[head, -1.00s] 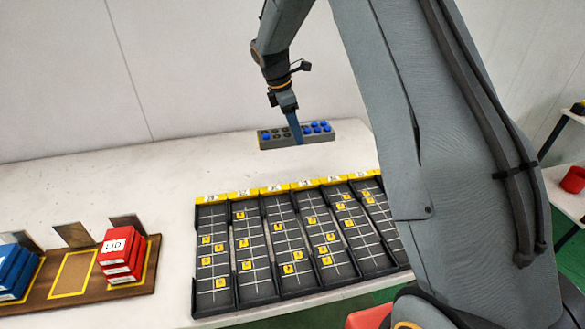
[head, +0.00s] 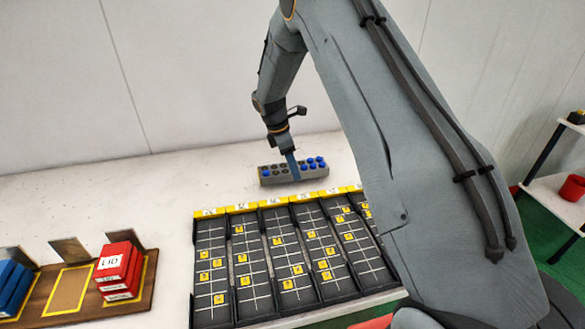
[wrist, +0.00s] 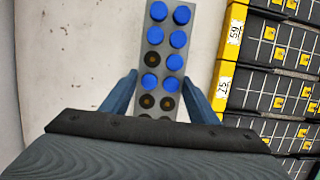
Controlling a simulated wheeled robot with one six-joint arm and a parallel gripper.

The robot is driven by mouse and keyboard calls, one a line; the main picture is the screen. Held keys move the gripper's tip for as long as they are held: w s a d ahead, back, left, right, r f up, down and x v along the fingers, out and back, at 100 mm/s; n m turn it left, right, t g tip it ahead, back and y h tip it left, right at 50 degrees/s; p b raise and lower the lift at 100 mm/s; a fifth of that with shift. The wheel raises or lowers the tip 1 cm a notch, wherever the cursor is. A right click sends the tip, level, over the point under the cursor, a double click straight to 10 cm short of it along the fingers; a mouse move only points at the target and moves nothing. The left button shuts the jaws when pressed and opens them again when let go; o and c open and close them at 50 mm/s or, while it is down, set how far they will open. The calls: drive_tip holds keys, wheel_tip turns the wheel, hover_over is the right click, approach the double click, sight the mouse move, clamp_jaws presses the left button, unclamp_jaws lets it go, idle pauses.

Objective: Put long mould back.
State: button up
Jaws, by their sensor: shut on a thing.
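The long mould is a grey bar (head: 312,174) with two rows of round holes, several of them filled with blue pieces. It is behind the black trays in the head view and runs up the middle of the wrist view (wrist: 162,62). My gripper (head: 293,172) is shut on the mould near its middle. In the wrist view its blue fingers (wrist: 160,95) lie along the two long sides. The mould looks about level. I cannot tell whether its underside touches the white table.
Black trays (head: 247,288) with yellow labels and yellow pieces stand in a row in front of the mould. At left, a wooden board (head: 92,308) bears blue boxes (head: 12,286) and red LID boxes (head: 119,270). The white table (head: 130,205) is clear left of the mould.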

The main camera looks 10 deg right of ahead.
sight(283, 169)
drive_tip(key=shift+f, duration=0.8)
drive_tip(key=shift+f, duration=0.2)
drive_tip(key=o, duration=1.5)
drive_tip(key=b+v, duration=0.3)
drive_tip(key=v, duration=0.8)
drive_tip(key=shift+r, duration=0.1)
drive_tip(key=s+d+m+y, duration=0.1)
drive_tip(key=s+m, duration=0.8)
drive_tip(key=s, duration=0.7)
drive_tip(key=s+d+m+t+y, duration=0.1)
drive_tip(key=s+d+m+y, duration=0.1)
drive_tip(key=s+m, duration=0.7)
drive_tip(key=s, duration=0.8)
drive_tip(key=shift+d+r, duration=0.25)
drive_tip(key=shift+r, duration=0.1)
